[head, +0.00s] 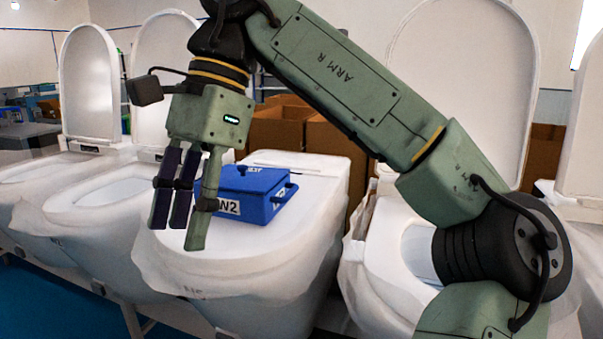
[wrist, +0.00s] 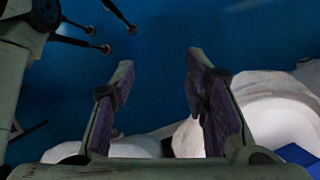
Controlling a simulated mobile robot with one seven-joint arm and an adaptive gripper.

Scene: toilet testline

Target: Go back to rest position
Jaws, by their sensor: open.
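My gripper (head: 180,205) points down, open and empty, in front of a blue box and above the front part of a closed toilet lid. In the wrist view my gripper (wrist: 160,95) shows two spread fingers with dark purple pads and nothing between them. My green arm reaches in from the lower right of the head view and bends down to the gripper. The blue box (head: 254,190) has a lid with a small knob and a label partly reading "N2"; the fingers hide its left part. A blue corner of it shows in the wrist view (wrist: 298,157).
The box sits on the white closed toilet (head: 290,250). Open-lidded toilets stand to the left (head: 105,200) and to the right (head: 375,255), under my arm. Brown cardboard boxes (head: 325,145) stand behind. The blue floor (head: 45,305) is clear at the lower left.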

